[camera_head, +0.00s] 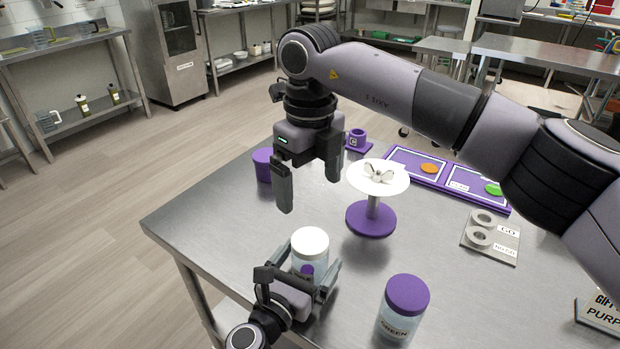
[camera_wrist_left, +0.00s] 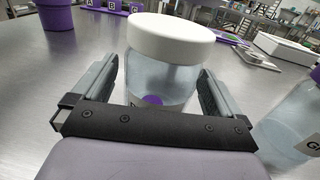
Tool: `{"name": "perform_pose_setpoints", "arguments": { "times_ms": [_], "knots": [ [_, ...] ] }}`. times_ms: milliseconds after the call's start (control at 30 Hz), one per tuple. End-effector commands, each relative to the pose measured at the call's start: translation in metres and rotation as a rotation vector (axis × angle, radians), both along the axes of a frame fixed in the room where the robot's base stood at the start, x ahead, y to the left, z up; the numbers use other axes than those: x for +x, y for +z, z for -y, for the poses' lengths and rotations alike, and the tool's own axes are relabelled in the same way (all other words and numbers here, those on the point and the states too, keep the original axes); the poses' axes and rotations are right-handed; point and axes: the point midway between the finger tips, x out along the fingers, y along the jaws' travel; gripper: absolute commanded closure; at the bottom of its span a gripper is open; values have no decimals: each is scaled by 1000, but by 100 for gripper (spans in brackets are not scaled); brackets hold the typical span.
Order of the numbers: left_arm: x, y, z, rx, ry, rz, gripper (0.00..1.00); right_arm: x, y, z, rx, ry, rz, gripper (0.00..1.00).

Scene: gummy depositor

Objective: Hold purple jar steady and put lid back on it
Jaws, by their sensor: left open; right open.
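A clear jar (camera_head: 311,267) with a purple dot on its label stands upright on the metal table; the label text is partly hidden. A white lid (camera_head: 310,241) sits on top of it and looks level. My left gripper (camera_head: 298,272) is open around the jar, one finger on each side; the left wrist view shows the jar (camera_wrist_left: 160,80) between the fingers, with the white lid (camera_wrist_left: 170,36) above them. Gaps show beside the jar, so it does not look clamped. My right gripper (camera_head: 309,195) is open and empty, pointing down above and behind the jar.
A purple-lidded jar (camera_head: 404,306) labelled GREEN stands to the right. A white dish on a purple stand (camera_head: 371,219) is behind. A purple cup (camera_head: 262,163), purple trays (camera_head: 434,168) and a plate with rings (camera_head: 490,240) lie farther back. My right arm spans the upper right.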

Motion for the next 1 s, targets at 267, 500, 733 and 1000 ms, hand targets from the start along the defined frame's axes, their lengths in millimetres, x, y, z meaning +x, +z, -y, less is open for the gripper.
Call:
{"name": "perform_pose_setpoints", "arguments": {
  "times_ms": [267,500,733,1000],
  "knots": [
    [-33,-1,-18,1,0,-2,0,0,3,0,0,0,0,0],
    [-57,-1,-30,0,-1,-1,0,0,2,0,0,0,0,0],
    [-61,0,-32,0,-1,0,0,0,2,0,0,0,0,0],
    [-61,0,-32,0,0,-1,0,0,2,0,0,0,0,0]
  ]
}}
